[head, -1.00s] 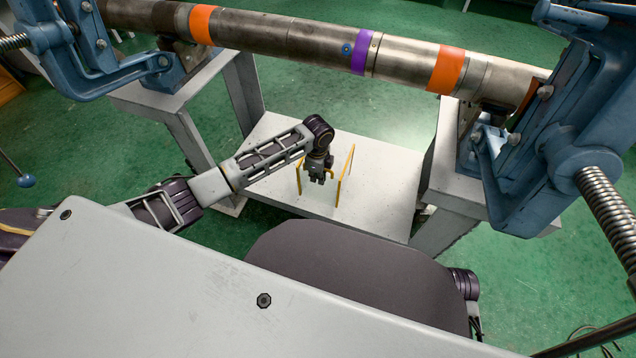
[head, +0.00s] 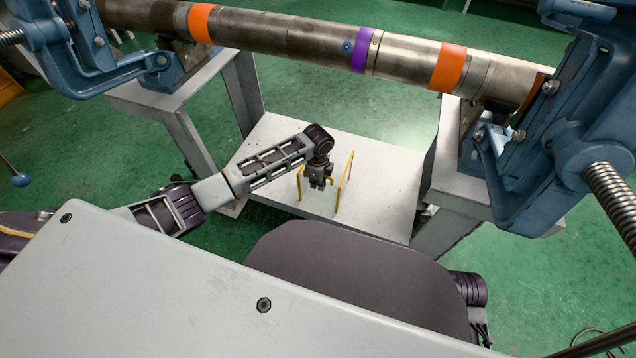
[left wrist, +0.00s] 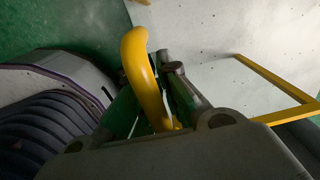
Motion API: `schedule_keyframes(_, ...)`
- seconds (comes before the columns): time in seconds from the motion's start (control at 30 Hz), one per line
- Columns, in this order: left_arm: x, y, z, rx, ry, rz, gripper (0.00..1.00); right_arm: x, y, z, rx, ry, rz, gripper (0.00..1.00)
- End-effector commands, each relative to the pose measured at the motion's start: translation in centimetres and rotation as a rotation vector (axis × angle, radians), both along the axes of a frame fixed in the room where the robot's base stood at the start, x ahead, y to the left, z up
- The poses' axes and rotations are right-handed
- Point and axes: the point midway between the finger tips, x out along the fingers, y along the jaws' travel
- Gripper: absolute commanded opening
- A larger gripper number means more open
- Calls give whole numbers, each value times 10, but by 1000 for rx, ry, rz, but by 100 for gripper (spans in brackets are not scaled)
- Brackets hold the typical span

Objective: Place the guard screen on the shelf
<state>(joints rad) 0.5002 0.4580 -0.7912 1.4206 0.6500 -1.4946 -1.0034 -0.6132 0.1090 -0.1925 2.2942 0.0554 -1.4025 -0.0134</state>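The guard screen (head: 345,180) shows as thin yellow edges on both sides of my left gripper (head: 319,184) in the head view. Its panel is hard to make out. In the left wrist view, a thick curved yellow bar (left wrist: 146,80) lies between the fingers of my left gripper (left wrist: 155,95), which look closed around it. A straight yellow frame (left wrist: 275,88) shows at the right there. The shelf (head: 385,190) is the pale low board between the two stands. The screen is over the shelf; I cannot tell whether it touches. My right gripper is out of view.
A steel pipe (head: 300,40) with orange and purple bands spans above the back of the shelf. Blue vises (head: 575,130) stand on the left stand (head: 185,95) and right stand (head: 455,190). The shelf around the screen is bare.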

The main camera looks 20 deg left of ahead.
Motion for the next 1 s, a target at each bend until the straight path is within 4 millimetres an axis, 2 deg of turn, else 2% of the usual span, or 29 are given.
schedule_keyframes(0.13,1,0,0,-1,-4,0,0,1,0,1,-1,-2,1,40)
schedule_keyframes(0.17,0,0,-2,0,0,0,9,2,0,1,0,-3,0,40)
schedule_keyframes(0.3,0,0,-2,0,0,0,27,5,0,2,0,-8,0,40)
schedule_keyframes(0.77,0,0,1,0,-1,0,27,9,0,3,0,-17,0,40)
schedule_keyframes(1.0,0,1,22,1,-2,1,27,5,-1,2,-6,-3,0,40)
